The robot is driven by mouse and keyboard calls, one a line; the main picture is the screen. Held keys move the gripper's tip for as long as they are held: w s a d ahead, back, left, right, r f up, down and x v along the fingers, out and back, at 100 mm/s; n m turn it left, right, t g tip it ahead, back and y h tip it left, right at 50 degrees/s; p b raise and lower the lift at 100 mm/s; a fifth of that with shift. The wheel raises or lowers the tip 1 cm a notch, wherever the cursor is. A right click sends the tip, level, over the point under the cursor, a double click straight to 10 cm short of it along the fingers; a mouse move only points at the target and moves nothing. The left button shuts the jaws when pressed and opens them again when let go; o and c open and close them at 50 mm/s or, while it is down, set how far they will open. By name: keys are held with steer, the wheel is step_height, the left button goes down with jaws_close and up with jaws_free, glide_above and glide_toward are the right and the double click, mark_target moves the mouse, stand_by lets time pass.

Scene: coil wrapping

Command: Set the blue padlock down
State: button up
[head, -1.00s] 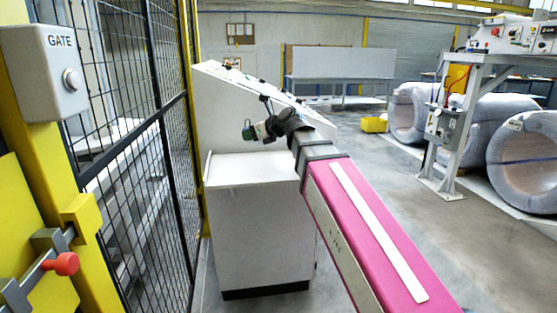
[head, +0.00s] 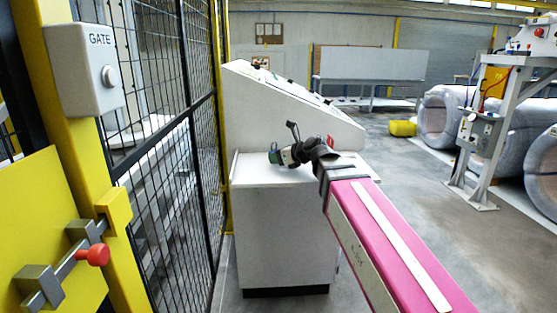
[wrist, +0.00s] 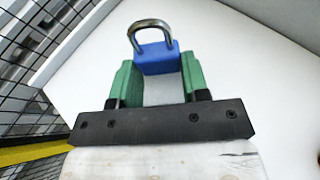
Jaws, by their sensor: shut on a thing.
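The blue padlock (wrist: 156,58) with a steel shackle sits between the green fingers of my gripper (wrist: 155,80) in the wrist view. The fingers are shut on its body, and the shackle sticks out beyond them. In the head view my gripper (head: 274,157) is above the left part of the white cabinet top (head: 245,176), in front of the sloped console. The padlock is too small and hidden to make out there. I cannot tell whether it touches the surface.
The sloped console (head: 270,100) rises behind the cabinet top. A black mesh fence (head: 200,120) stands close on the left, with a grey GATE box (head: 85,70) and a red-knobbed bolt (head: 97,255). Wrapped coils (head: 440,118) and open floor lie to the right.

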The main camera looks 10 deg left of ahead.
steer(key=shift+f, duration=0.4)
steer(key=shift+f, duration=0.65)
steer(key=o, duration=1.1)
steer(key=shift+s+f, duration=0.1)
steer(key=shift+s, duration=0.05)
steer(key=shift+r, duration=0.2)
steer(key=v, duration=0.4)
steer(key=r+v, duration=0.1)
steer(key=v, duration=0.2)
steer(key=shift+d+r, duration=0.1)
steer(key=shift+d, duration=0.1)
